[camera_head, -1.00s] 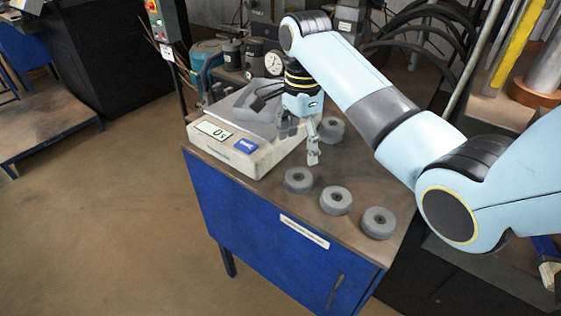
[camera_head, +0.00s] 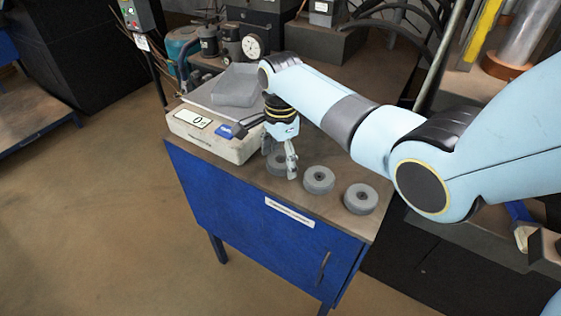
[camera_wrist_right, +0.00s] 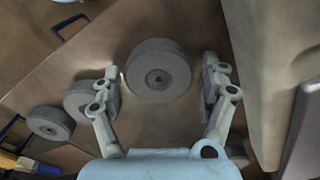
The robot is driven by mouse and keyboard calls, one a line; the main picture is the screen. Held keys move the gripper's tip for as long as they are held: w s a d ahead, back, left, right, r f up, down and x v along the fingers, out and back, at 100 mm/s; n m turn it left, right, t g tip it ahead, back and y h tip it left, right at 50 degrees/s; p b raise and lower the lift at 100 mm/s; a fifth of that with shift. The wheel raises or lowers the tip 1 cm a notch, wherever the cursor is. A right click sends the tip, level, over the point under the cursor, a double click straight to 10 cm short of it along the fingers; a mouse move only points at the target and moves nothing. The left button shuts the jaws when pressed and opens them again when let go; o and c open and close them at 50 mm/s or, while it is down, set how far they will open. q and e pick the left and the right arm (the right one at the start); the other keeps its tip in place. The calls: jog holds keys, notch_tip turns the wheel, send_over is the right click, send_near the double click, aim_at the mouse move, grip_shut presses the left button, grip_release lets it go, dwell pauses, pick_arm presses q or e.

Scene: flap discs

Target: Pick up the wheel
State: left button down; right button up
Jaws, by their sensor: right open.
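Several grey wheels with dark hubs lie flat on the blue cabinet's top. The leftmost front wheel (camera_head: 276,163) is partly hidden behind my right gripper (camera_head: 280,163), which points down at it. In the right wrist view this wheel (camera_wrist_right: 158,68) lies between the two open fingers of the gripper (camera_wrist_right: 160,82), with no clear contact. A middle wheel (camera_head: 319,180) and a right wheel (camera_head: 361,198) stand beside it in a row. They also show at the left in the wrist view, the middle one (camera_wrist_right: 80,97) partly behind a finger. My left gripper is not in view.
A white scale (camera_head: 215,135) with a display stands close left of my right gripper. The cabinet (camera_head: 235,205) has its front edge just before the wheels. A pressure gauge (camera_head: 252,46) and other equipment stand behind. In the wrist view another grey round piece (camera_wrist_right: 237,152) is partly hidden.

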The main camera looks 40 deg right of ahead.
jog(key=shift+c, duration=0.3)
jog(key=shift+s+r, duration=0.1)
jog(key=shift+c, duration=1.1)
jog(key=c, duration=0.7)
pick_arm(q)
jog(key=shift+s, duration=0.5)
pick_arm(e)
jog(key=shift+c, duration=0.6)
